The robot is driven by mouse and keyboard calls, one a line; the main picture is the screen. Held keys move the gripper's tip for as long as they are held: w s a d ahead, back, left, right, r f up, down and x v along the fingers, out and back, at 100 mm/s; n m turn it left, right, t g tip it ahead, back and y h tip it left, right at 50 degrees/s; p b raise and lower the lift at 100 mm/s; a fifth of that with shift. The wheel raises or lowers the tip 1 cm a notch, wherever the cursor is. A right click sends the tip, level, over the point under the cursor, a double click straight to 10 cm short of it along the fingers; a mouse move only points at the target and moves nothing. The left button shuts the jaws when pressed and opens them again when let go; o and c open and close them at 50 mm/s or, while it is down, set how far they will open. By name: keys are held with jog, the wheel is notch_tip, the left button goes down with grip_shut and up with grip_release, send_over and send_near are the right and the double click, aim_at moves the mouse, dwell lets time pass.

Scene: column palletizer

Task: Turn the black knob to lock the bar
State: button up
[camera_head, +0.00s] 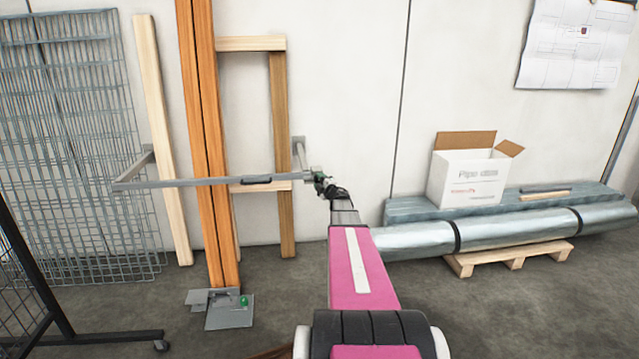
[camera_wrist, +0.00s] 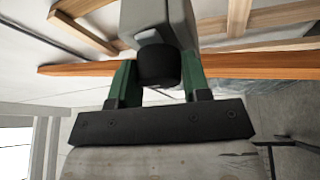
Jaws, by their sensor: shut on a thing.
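The grey bar (camera_head: 205,182) runs level across the orange and wooden uprights, with a dark handle (camera_head: 257,180) on it. My gripper (camera_head: 318,181) is at the bar's right end, beside the wall bracket (camera_head: 299,150). In the wrist view, the black knob (camera_wrist: 158,67) sits on the grey end of the bar (camera_wrist: 158,20). The green fingers of my gripper (camera_wrist: 158,82) are on either side of the knob and shut on it. In the head view my gripper and arm hide the knob. I cannot tell how far the knob is turned.
Orange columns (camera_head: 204,110) stand behind the bar on a metal foot plate (camera_head: 230,312). Wire mesh panels (camera_head: 65,150) lean at the left. A white carton (camera_head: 467,178) sits on grey stock right of my arm, with wrapped pipes (camera_head: 510,233) on a pallet below. Floor at the lower left is partly free.

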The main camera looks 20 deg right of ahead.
jog(key=shift+n, duration=0.4)
jog(key=o, duration=1.3)
jog(key=shift+c, duration=0.2)
jog(key=s+d+f, duration=0.1)
jog(key=s, duration=0.9)
jog(key=shift+s, duration=0.35)
jog(key=shift+d+f, duration=0.1)
